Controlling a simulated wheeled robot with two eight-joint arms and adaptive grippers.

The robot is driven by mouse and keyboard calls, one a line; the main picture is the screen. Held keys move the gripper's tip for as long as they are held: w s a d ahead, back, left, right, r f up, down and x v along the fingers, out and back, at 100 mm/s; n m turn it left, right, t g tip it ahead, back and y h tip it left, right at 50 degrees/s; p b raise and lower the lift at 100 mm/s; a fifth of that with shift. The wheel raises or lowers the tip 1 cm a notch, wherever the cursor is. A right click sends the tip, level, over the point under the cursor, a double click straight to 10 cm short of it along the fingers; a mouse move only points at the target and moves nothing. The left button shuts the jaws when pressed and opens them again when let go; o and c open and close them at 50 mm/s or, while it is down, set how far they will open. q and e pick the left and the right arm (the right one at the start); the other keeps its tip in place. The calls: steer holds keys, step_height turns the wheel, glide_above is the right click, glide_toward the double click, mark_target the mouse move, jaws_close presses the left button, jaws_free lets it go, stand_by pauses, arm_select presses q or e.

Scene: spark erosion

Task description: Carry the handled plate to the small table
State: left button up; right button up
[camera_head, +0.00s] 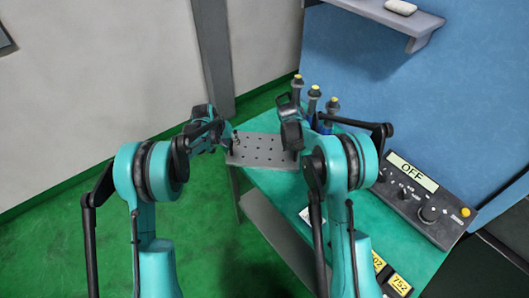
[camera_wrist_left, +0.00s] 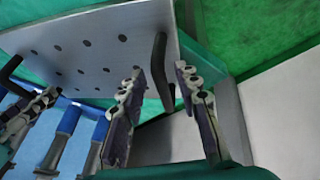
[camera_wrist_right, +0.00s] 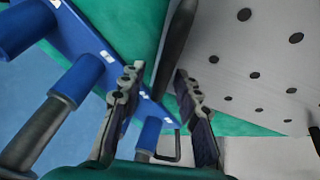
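The handled plate (camera_head: 262,153) is grey, with rows of dark holes and a black handle at each end. It is at the far end of a green-topped bench (camera_head: 376,223); whether it touches the top I cannot tell. My left gripper (camera_head: 226,137) is at its left end. In the left wrist view the open fingers (camera_wrist_left: 160,82) are on either side of the black handle (camera_wrist_left: 161,60). My right gripper (camera_head: 293,140) is at its right end. In the right wrist view its fingers (camera_wrist_right: 155,78) are apart around the other handle (camera_wrist_right: 178,40). I cannot identify a separate small table.
Several blue tool holders with yellow tops (camera_head: 314,100) stand behind the plate, close to my right gripper. A control box with an OFF display (camera_head: 425,200) sits at the bench's right. A wall shelf (camera_head: 395,18) is above. Green floor (camera_head: 100,190) is open at left.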

steer(key=shift+s+r, duration=0.1)
steer(key=shift+r, duration=0.05)
arm_select(q)
steer(key=v, duration=1.1)
arm_select(e)
steer(key=v, duration=1.1)
steer(key=shift+s+r, duration=0.2)
steer(key=shift+r, duration=0.15)
arm_select(q)
steer(key=shift+s, duration=0.1)
arm_select(e)
steer(key=shift+a, duration=0.15)
